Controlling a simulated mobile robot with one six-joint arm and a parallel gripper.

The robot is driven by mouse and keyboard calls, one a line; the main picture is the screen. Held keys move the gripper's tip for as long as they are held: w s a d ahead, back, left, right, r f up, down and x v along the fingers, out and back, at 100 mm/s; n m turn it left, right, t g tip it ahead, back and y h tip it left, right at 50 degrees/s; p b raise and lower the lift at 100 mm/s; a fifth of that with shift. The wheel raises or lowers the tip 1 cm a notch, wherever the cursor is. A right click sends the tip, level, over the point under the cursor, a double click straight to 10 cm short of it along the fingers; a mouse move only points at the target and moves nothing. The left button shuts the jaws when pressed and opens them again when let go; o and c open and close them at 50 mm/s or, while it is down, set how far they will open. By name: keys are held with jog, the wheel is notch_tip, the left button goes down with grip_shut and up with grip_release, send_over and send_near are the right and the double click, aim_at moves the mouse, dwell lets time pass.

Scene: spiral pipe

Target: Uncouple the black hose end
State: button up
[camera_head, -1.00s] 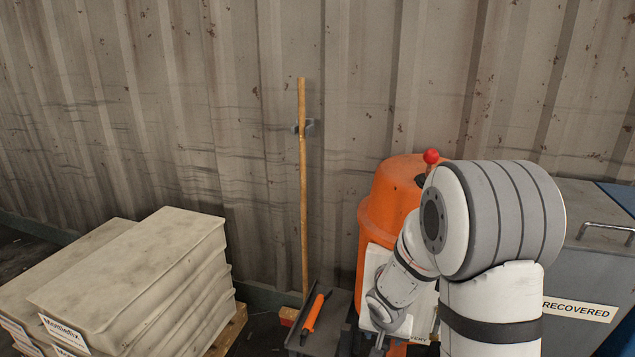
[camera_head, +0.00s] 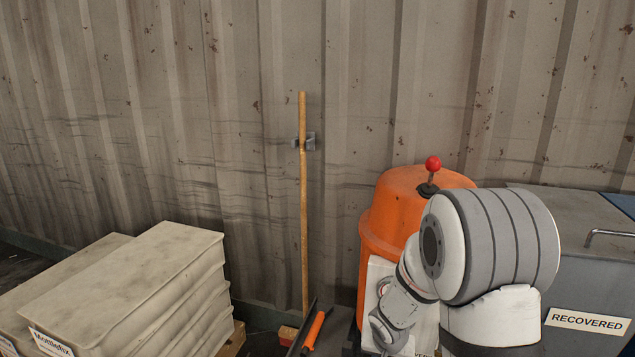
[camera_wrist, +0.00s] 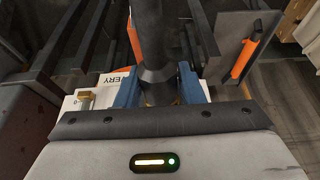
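A black hose end (camera_wrist: 148,35), a dark cylinder with a flared collar, runs down the middle of the wrist view. My gripper (camera_wrist: 159,88) has one blue finger on each side of it. The fingers appear to touch the collar, so my gripper looks shut on it. The tips and whatever the hose end joins are partly hidden. In the head view my wrist hangs in front of an orange machine (camera_head: 398,205), and my fingers fall below the frame.
A red-knobbed lever (camera_head: 432,164) tops the orange machine. A grey cabinet (camera_head: 590,275) marked RECOVERED stands to the right. A wooden pole (camera_head: 303,200) leans at the corrugated wall, above an orange-handled tool (camera_head: 314,330). Stacked sacks (camera_head: 130,285) stand at left.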

jog(key=c, duration=0.5)
jog(key=shift+s+a+b, duration=0.3)
jog(key=shift+s+b, duration=0.3)
jog(key=shift+s, duration=0.3)
jog(key=shift+s+a+b, duration=0.25)
jog(key=shift+s+b, duration=0.3)
jog(key=shift+s, duration=0.4)
jog(key=shift+s+a+b, duration=0.3)
jog(key=shift+s+b, duration=0.3)
jog(key=shift+s, duration=0.3)
